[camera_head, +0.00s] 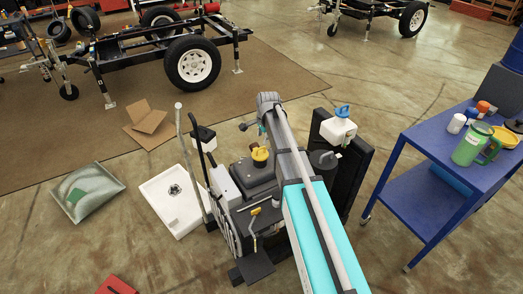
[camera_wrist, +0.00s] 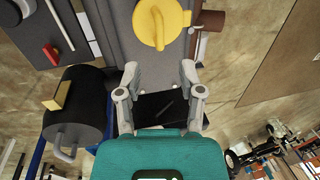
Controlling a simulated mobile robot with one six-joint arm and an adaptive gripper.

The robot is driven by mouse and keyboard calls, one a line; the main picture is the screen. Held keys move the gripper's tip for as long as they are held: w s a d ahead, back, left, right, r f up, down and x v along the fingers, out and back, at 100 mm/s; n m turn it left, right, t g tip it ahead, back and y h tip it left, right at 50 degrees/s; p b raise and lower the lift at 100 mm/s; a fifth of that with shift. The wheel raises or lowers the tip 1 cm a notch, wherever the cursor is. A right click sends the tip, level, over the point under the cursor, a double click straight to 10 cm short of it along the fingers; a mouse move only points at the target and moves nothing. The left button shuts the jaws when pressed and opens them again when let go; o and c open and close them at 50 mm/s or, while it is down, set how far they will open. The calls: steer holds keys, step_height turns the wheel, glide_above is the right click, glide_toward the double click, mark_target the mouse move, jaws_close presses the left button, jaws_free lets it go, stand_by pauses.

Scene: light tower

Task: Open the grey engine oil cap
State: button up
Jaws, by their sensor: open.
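A yellow cap (camera_head: 260,153) with a raised bar sits on top of the grey engine block (camera_head: 243,178). No separate grey cap can be made out on the block. In the wrist view, the yellow cap (camera_wrist: 162,22) is at the top edge, partly cut off, on the grey block top (camera_wrist: 125,25). My gripper (camera_wrist: 160,72) is open and empty. Its two fingers point toward the cap, with a visible gap between the tips and the cap. In the head view, my arm hides most of the gripper.
A dark cylinder (camera_wrist: 75,110) stands beside the gripper. A white tank with a blue cap (camera_head: 340,125) is right of my arm. A blue cart (camera_head: 420,145) with a green jug (camera_head: 470,145) stands at right. A white tray (camera_head: 172,205) lies on the floor at left.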

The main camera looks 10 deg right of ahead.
mark_target(261, 148)
steer(key=shift+w+a+f+b, duration=0.1)
steer(key=shift+w+f+b, duration=0.1)
steer(key=shift+f+b, duration=0.75)
steer(key=shift+w+a+f+b, duration=0.1)
steer(key=shift+w+f+b, duration=0.05)
steer(key=shift+f+b, duration=0.8)
steer(key=shift+w+f+b, duration=0.2)
steer(key=shift+f+b, duration=0.6)
steer(key=shift+f, duration=0.3)
jaws_close()
